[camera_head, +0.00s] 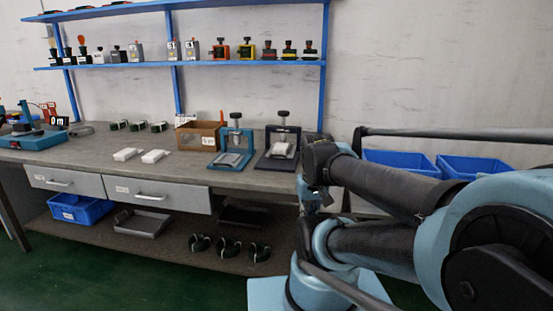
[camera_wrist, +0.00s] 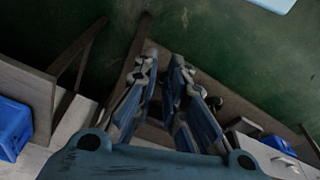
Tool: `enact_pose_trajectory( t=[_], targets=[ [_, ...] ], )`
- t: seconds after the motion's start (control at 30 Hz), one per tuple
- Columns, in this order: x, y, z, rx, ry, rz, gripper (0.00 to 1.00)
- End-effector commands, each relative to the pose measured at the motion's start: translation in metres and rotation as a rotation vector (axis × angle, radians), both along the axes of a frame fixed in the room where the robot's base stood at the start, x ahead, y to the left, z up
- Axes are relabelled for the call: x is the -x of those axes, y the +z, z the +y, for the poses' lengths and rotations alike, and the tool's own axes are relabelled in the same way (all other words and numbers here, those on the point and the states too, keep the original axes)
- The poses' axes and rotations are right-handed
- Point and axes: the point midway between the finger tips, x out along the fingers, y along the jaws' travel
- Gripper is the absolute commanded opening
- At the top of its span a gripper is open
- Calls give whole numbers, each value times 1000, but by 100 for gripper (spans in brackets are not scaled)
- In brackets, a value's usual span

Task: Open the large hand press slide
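Two hand presses stand side by side on the workbench in the head view. One is a blue-framed press (camera_head: 235,146) with a black top knob and a pale plate at its base. The other is a dark-framed press (camera_head: 283,142) to its right, with a white block on its base. I cannot tell from their size which one is the large press, nor how its slide stands. My gripper (camera_wrist: 164,58) shows in the wrist view with its two blue-grey fingers apart and nothing between them. It points down towards the floor and is away from both presses. My arm hides the bench's right end.
The workbench (camera_head: 90,163) holds a cardboard box (camera_head: 198,135), white blocks (camera_head: 141,155) and a blue device (camera_head: 30,137). A blue shelf (camera_head: 200,64) with several tools hangs above. Blue bins (camera_head: 400,161) stand behind my arm. Bench drawers (camera_wrist: 270,155) show low right in the wrist view.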

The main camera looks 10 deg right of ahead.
Motion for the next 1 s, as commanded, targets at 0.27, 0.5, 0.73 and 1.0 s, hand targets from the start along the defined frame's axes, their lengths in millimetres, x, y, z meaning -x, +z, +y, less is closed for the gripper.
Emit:
enact_pose_trajectory(
  t=[0.27, 0.5, 0.73, 1.0],
  targets=[
    [-33, 47, 2, 33, 145, 2, 28],
    [-92, 103, 6, 81, 353, 8, 28],
    [-154, 148, 12, 125, 550, 17, 28],
    [-232, 190, 23, 175, 782, 28, 28]
  ],
)
